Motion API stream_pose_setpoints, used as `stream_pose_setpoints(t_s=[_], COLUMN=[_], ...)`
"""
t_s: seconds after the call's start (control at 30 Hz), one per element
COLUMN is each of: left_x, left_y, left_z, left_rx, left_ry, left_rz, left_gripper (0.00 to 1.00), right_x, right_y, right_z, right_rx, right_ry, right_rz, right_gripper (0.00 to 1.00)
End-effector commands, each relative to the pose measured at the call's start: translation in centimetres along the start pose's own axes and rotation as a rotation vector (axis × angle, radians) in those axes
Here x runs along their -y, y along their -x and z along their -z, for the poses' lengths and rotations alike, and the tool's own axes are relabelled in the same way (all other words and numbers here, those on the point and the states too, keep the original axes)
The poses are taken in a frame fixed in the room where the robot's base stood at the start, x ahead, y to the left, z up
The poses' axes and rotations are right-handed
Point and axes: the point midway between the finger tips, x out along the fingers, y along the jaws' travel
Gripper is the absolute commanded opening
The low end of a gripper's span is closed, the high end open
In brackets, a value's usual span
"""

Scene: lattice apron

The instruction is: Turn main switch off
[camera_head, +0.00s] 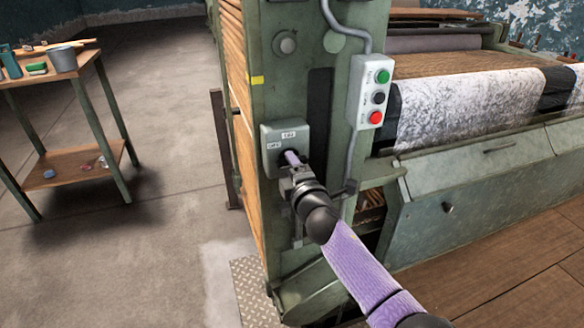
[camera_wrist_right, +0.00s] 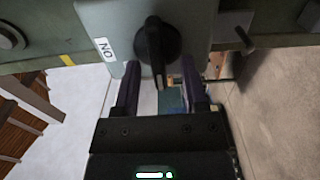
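The main switch is a grey-green box (camera_head: 271,154) on the machine's green post, with an ON label at its top and an OFF label at its left. My right gripper (camera_head: 293,160) is at the box and hides most of the knob in the head view. In the right wrist view, the black rotary knob (camera_wrist_right: 155,42) sits between the two fingertips of my right gripper (camera_wrist_right: 160,75), with gaps visible beside it. The fingers are open. The ON label (camera_wrist_right: 105,49) is left of the knob there. My left gripper is out of view.
A push-button box (camera_head: 367,92) with green, black and red buttons hangs right of the switch, with a conduit beside it. A small table (camera_head: 60,73) with a pot stands at left. The floor between is clear.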

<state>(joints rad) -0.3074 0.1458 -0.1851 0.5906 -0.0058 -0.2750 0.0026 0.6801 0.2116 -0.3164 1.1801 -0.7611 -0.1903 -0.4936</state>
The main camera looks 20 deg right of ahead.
Motion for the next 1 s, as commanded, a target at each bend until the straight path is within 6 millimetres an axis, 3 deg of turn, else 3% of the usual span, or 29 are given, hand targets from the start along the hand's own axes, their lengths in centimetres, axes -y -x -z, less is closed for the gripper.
stream_pose_setpoints(t_s=[0.27, 0.37, 0.5, 0.7, 1.0], left_x=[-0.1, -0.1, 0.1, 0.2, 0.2], left_y=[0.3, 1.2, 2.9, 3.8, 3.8], left_z=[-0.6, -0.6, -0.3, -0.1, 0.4], left_rx=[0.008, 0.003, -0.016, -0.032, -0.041], left_ry=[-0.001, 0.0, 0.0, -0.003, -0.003], left_rz=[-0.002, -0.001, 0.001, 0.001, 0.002], left_gripper=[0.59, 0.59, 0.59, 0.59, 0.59], right_x=[-0.1, -0.4, -0.6, -0.2, 0.0], right_y=[0.3, 1.7, 5.1, 9.1, 9.9], right_z=[0.0, 0.0, 0.0, 0.0, 0.0], right_rx=[0.0, -0.001, -0.002, -0.001, 0.0], right_ry=[-0.001, -0.001, -0.001, -0.001, 0.0], right_rz=[-0.001, -0.001, -0.001, 0.0, 0.0], right_gripper=[0.54, 0.54, 0.54, 0.54, 0.54])
